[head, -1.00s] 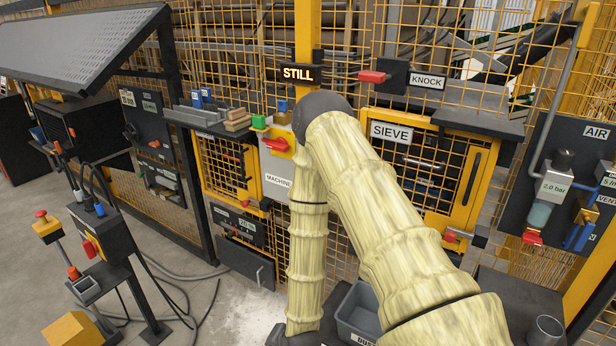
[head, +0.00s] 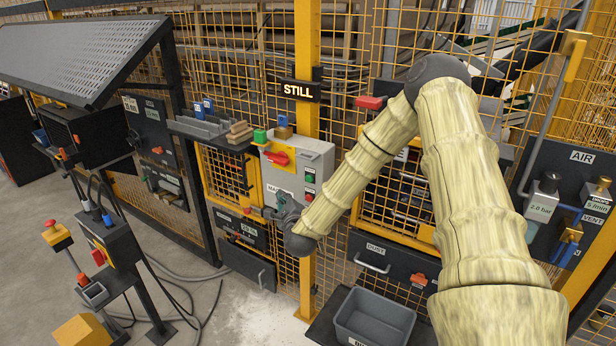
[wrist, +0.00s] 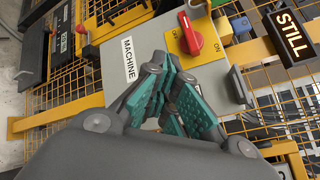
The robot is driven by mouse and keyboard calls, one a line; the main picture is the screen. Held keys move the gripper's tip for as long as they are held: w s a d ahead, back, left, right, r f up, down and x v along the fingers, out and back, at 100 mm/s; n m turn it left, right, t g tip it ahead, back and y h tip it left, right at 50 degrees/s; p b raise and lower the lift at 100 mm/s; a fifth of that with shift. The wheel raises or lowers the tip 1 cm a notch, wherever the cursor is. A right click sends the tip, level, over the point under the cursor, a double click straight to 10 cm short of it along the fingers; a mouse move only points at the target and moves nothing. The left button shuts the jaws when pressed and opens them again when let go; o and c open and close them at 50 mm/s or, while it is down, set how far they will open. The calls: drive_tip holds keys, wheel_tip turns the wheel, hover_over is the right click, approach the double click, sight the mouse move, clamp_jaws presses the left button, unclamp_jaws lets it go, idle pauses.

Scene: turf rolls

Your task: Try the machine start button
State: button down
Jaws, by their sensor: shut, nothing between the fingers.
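The grey machine box (head: 318,162) hangs on the yellow post, with a red rotary switch (head: 277,157) on a yellow plate. A green button (head: 309,178) sits above a red button (head: 309,195) on its right side. My gripper (head: 276,209) is shut and empty, in front of the box's lower left, left of and below the green button. The wrist view shows its teal fingers (wrist: 165,92) together before the box face (wrist: 150,40), near the MACHINE label (wrist: 129,58) and red switch (wrist: 190,33). Both buttons are hidden there. I cannot tell whether the fingers touch the box.
A lit sign (head: 300,91) reads STILL above the box. A shelf (head: 205,128) with small blocks juts out to the left. A grey bin (head: 372,318) stands below right. Yellow mesh fencing surrounds the box.

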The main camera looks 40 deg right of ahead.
sight(309, 179)
drive_tip(key=shift+w+d+r, duration=0.1)
drive_tip(key=shift+d+r, duration=0.2)
drive_tip(key=shift+r, duration=0.1)
drive_tip(key=w+d+p, duration=0.1)
drive_tip(key=w+d, duration=0.2)
drive_tip(key=d, duration=0.5)
drive_tip(key=shift+w, duration=0.2)
drive_tip(key=shift+w+d+b, duration=0.3)
drive_tip(key=shift+d+b, duration=0.2)
drive_tip(key=shift+d, duration=0.3)
idle(2.5)
drive_tip(key=shift+a, duration=0.1)
drive_tip(key=shift+s+a+b, duration=0.3)
drive_tip(key=shift+a+b, duration=0.05)
drive_tip(key=shift+a, duration=0.35)
